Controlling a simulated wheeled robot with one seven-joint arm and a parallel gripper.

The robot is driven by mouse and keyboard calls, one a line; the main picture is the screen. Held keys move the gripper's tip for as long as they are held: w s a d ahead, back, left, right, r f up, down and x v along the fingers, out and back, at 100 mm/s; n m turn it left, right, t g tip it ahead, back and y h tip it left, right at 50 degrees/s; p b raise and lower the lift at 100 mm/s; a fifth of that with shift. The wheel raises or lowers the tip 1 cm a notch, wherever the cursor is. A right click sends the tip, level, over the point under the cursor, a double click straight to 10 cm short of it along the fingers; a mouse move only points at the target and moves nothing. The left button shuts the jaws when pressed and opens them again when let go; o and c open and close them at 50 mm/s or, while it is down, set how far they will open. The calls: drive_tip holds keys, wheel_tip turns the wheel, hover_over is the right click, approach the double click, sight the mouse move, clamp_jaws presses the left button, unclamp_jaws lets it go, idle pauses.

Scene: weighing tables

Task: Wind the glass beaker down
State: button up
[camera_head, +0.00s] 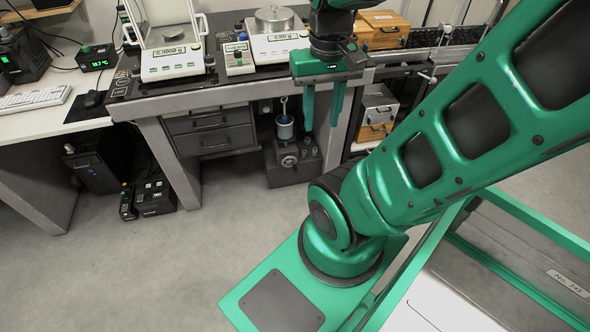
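A small glass beaker (285,131) stands under the weighing table, on top of a dark grey box-like stand (305,173). A round, light-coloured knob (289,160) is on the stand's front, below the beaker. My gripper (322,126) points down at the table's front edge, to the right of the beaker in the picture. Its two green fingers are apart with nothing visible between them. It appears clear of the beaker and knob. The beaker's contents are too small to tell.
The weighing table (187,97) bears an analytical balance (172,60), a second balance (280,48) and a small keypad unit (238,58). Drawers (212,138) hang left of the stand. Cases (378,107) sit on a shelf to the right.

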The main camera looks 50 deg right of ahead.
drive_tip(key=w+d+f, duration=0.2)
drive_tip(key=w+d, duration=0.3)
drive_tip(key=w, duration=0.3)
drive_tip(key=n+t+h, duration=0.1)
drive_tip(key=t+h, duration=0.1)
hover_over(296, 169)
drive_tip(key=s+a, duration=0.3)
drive_tip(key=a, duration=0.1)
wheel_tip(296, 169, down, 37)
drive_tip(key=shift+m+t, duration=0.5)
drive_tip(key=shift+t, duration=0.4)
drive_tip(key=w+d+f, duration=0.1)
drive_tip(key=f, duration=1)
drive_tip(key=d+f, duration=0.1)
drive_tip(key=f, duration=0.9)
drive_tip(key=w+d+f, duration=0.1)
drive_tip(key=f, duration=1)
drive_tip(key=shift+w+d+f, duration=0.3)
drive_tip(key=shift+d+f, duration=0.05)
clamp_jaws()
